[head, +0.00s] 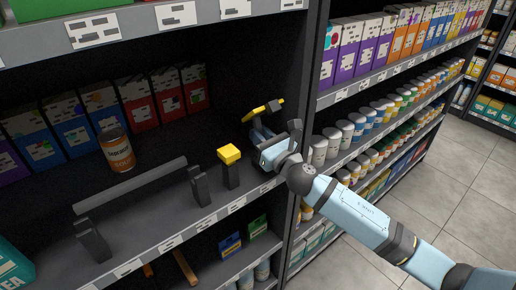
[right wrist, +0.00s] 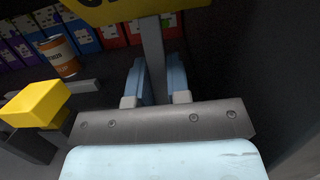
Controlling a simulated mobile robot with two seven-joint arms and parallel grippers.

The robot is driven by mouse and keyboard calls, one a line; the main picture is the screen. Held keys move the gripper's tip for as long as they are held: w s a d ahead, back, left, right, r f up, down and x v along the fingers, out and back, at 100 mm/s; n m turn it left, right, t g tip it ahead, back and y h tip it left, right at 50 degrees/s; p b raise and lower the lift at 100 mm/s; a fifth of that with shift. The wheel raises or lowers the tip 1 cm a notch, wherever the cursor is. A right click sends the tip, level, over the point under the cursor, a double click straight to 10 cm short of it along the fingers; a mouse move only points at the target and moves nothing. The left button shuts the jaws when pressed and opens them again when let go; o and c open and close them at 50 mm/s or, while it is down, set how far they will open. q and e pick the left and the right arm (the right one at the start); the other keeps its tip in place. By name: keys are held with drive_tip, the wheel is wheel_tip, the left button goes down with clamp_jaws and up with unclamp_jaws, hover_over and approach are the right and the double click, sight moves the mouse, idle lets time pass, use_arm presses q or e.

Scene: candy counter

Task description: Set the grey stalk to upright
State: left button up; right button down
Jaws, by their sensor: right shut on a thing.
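The grey stalk (right wrist: 153,50) is a thin bar that runs between the two blue fingers in the right wrist view. A yellow plate with dark marks (right wrist: 135,10) sits at its top end. The plate also shows tilted in the head view (head: 262,108), above the shelf. My right gripper (right wrist: 157,82) is shut on the stalk, below the plate; in the head view it is at the shelf's right end (head: 260,135). The stalk's lower end is hidden by the gripper, and its exact lean is unclear. My left gripper is not in view.
A dark post with a yellow block on top (head: 229,155) stands just left of my right gripper. A grey bar (head: 132,186) runs along the shelf between dark posts. An orange can (head: 118,152) and boxes stand behind. A dark upright panel (head: 302,85) is close on the right.

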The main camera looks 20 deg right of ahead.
drive_tip(key=t+b, duration=0.1)
drive_tip(key=b, duration=0.2)
drive_tip(key=s+t+b, duration=0.1)
drive_tip(key=b, duration=0.3)
drive_tip(key=shift+s+d+f+y, duration=0.15)
drive_tip(key=shift+d+f+y, duration=0.15)
drive_tip(key=shift+y, duration=0.1)
drive_tip(key=b, duration=0.2)
drive_tip(key=shift+s+r+t+b, duration=0.15)
drive_tip(key=shift+s+t+b, duration=0.05)
drive_tip(key=shift+t+b, duration=0.1)
drive_tip(key=shift+r+b, duration=0.1)
drive_tip(key=shift+b, duration=0.2)
drive_tip(key=shift+s+d+r, duration=0.1)
drive_tip(key=shift+s+r, duration=0.05)
drive_tip(key=shift+r, duration=0.1)
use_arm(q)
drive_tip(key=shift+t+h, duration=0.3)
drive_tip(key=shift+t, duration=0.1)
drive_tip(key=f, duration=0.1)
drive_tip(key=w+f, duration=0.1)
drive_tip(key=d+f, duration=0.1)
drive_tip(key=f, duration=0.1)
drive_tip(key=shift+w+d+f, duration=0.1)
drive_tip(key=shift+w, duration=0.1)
use_arm(e)
drive_tip(key=c, duration=1.1)
unclamp_jaws()
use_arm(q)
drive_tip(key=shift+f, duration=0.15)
